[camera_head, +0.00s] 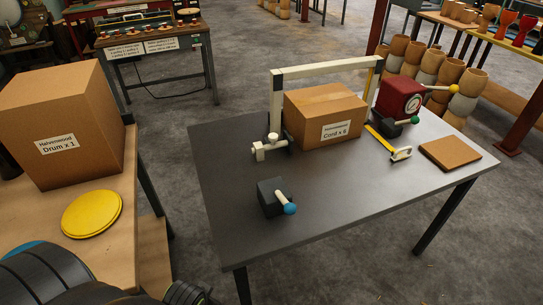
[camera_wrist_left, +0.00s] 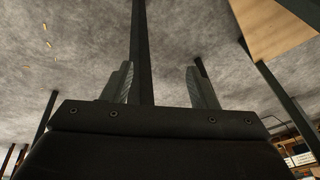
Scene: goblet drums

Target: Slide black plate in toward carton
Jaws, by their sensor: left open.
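The carton (camera_head: 325,117), labelled "Cord x 6", stands on the dark grey table under a white frame. A black block (camera_head: 269,197) with a white lever and blue ball stands apart from it, nearer the front. A dark plate-like part with a white handle (camera_head: 268,149) stands at the carton's left. Another dark part with a green knob (camera_head: 389,126) is at its right. I cannot tell which is the black plate. In the left wrist view my left gripper (camera_wrist_left: 161,82) is open and empty, with floor and a table leg behind it. My right gripper is not in view.
The grey table (camera_head: 345,190) has clear room at its front. On it are a red box with a dial (camera_head: 399,98), a yellow strip (camera_head: 380,139) and a brown pad (camera_head: 450,153). A wooden table at left holds a drum carton (camera_head: 66,125) and a yellow disc (camera_head: 92,214).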

